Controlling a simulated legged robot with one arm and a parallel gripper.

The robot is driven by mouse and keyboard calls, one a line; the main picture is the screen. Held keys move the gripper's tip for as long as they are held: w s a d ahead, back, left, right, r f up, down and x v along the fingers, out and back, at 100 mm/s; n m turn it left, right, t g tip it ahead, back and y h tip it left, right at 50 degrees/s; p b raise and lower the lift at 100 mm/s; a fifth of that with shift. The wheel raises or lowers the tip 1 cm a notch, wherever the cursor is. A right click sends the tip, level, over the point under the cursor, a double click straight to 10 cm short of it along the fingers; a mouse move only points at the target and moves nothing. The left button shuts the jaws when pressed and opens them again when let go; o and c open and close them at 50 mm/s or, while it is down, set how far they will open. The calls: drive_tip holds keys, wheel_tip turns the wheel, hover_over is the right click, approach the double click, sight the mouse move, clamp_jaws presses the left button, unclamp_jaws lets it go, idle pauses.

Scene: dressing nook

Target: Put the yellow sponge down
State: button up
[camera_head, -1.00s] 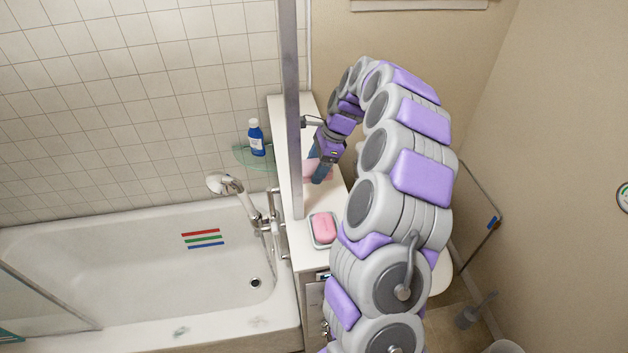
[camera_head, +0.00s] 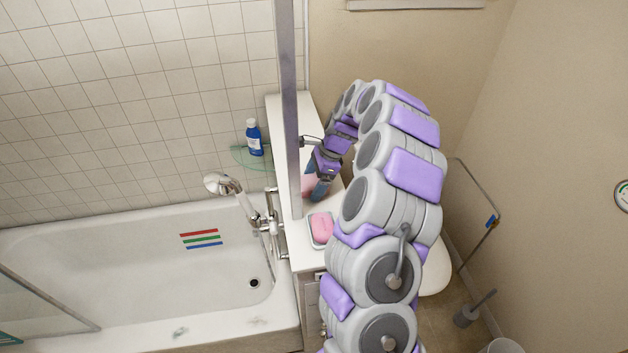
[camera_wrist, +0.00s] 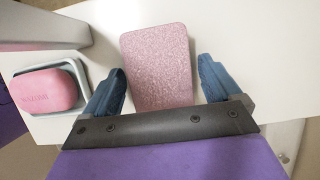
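No yellow sponge shows; the sponge in view is pink. The pink sponge (camera_wrist: 158,68) is a speckled, rounded block over the white counter in the wrist view. In the head view the sponge (camera_head: 308,186) is mostly hidden behind my gripper (camera_head: 318,188). In the wrist view my gripper (camera_wrist: 161,88) has its two blue fingers spread on either side of the sponge. A narrow gap shows at the right finger; the left finger is very close to the sponge's edge. Whether the sponge rests fully on the counter is hard to tell.
The white counter (camera_head: 283,118) is narrow and runs beside the bathtub (camera_head: 130,265). A pink soap (camera_head: 321,226) sits in a grey dish (camera_wrist: 80,72) nearby. A metal post (camera_head: 290,120) stands close to my gripper. A blue bottle (camera_head: 254,140) stands on a glass shelf (camera_head: 250,160).

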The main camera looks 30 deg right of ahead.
drive_tip(key=shift+o, duration=0.4)
drive_tip(key=shift+d+r, duration=0.1)
drive_tip(key=shift+d+r, duration=0.1)
drive_tip(key=shift+r, duration=0.2)
drive_tip(key=v, duration=1.1)
drive_tip(key=shift+d, duration=0.1)
